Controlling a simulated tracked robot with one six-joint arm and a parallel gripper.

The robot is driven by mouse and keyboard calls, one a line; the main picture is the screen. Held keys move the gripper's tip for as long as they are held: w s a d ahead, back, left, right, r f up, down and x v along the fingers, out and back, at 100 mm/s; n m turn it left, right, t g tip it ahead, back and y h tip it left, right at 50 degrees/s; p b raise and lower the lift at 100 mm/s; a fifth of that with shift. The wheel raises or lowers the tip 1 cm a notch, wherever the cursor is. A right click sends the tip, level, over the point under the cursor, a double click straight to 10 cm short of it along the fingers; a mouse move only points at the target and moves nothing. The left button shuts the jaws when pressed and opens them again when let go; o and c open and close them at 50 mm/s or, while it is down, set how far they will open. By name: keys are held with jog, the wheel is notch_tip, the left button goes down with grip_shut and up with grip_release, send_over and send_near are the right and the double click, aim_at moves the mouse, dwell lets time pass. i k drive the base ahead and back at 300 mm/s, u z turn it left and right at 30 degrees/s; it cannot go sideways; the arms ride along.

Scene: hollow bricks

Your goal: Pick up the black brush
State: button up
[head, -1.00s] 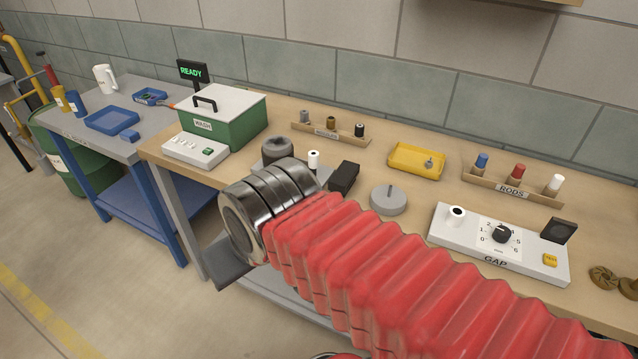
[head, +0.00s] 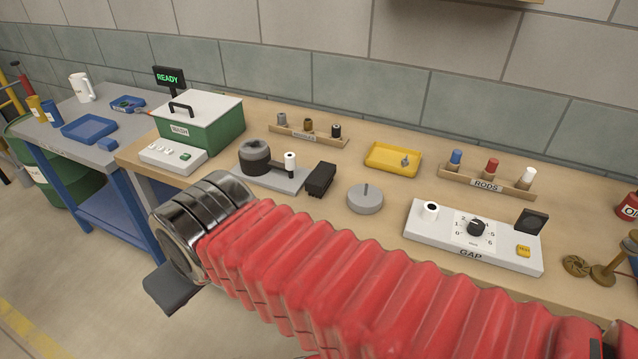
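A black, block-shaped thing (head: 320,180) lies on the wooden bench, just right of a grey plate. It looks like the black brush, but no bristles can be made out. My gripper (head: 172,288) shows only as a dark grey piece below the metal wrist, at the lower left beyond the bench's front edge. It is well to the left of and nearer than the black thing, not touching it. Its fingers are mostly hidden behind the wrist, so I cannot see whether it is open.
The grey plate (head: 268,183) bears a dark round part and a white-topped post. A grey disc with a pin (head: 365,199), yellow tray (head: 393,158), GAP panel (head: 455,250), rod rack (head: 500,190) and green wash box (head: 200,125) stand around. My red-sleeved arm crosses the front.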

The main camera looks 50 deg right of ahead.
aim_at(317, 183)
jog(key=z, duration=0.05)
jog(key=i, duration=1)
jog(key=u, duration=0.05)
